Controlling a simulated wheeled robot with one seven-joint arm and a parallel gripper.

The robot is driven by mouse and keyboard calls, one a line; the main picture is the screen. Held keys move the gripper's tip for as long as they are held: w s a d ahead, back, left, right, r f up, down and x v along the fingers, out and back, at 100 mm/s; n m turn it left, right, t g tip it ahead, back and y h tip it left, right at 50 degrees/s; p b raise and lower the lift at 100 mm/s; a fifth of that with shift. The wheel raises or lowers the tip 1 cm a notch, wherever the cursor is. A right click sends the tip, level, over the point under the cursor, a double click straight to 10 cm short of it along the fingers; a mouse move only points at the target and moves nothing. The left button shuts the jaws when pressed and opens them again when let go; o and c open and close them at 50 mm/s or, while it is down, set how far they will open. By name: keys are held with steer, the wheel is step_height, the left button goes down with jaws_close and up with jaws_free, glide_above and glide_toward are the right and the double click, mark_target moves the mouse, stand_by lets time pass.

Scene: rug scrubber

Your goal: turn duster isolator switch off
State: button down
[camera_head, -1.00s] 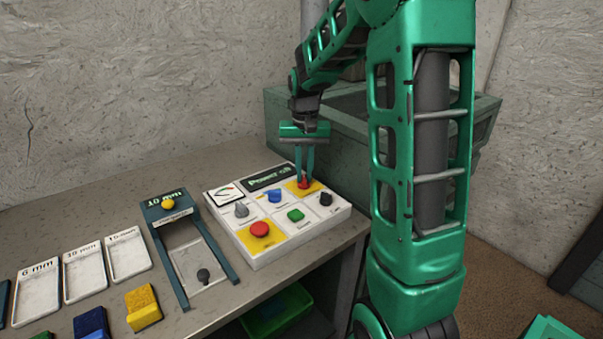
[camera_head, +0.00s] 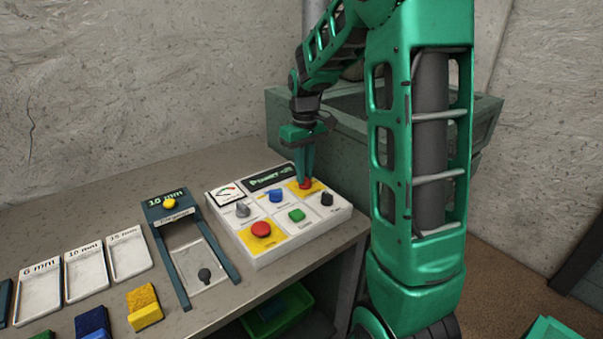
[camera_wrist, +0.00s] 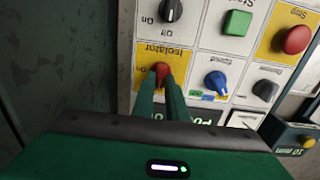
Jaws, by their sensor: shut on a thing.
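The isolator switch is a red knob (camera_head: 305,184) on a yellow square at the back right of the white control panel (camera_head: 262,259). It also shows in the wrist view as a red knob (camera_wrist: 160,70) beside the printed word "Isolator". My gripper (camera_head: 306,178) points down from above and its green fingers are shut on the red knob. In the wrist view the fingers (camera_wrist: 161,82) cover part of the knob and its label, so the knob's exact setting is hard to tell.
Other panel controls stand close by: a blue knob (camera_head: 276,195), a black knob (camera_head: 327,198), a green button (camera_head: 297,215), a grey knob (camera_head: 242,210) and a red stop button (camera_head: 261,229). A green-grey bin (camera_head: 480,122) stands behind the panel. Trays and blocks lie to the left.

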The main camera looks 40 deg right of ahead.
steer(key=shift+w+r, duration=0.15)
steer(key=shift+w, duration=0.05)
steer(key=c, duration=1.8)
jaws_free()
steer(key=shift+o, duration=0.2)
steer(key=shift+s, duration=0.1)
step_height(320, 180, up, 11)
steer(key=shift+f, duration=0.2)
steer(key=s+a+f+m, duration=0.1)
steer(key=s+f+m, duration=0.2)
steer(key=s, duration=1.2)
steer(key=s+a+f+m, duration=0.2)
steer(key=s+f, duration=0.4)
steer(key=s, duration=0.8)
steer(key=shift+s+a+m, duration=0.2)
steer(key=shift+s+m, duration=0.2)
steer(key=shift+m, duration=0.5)
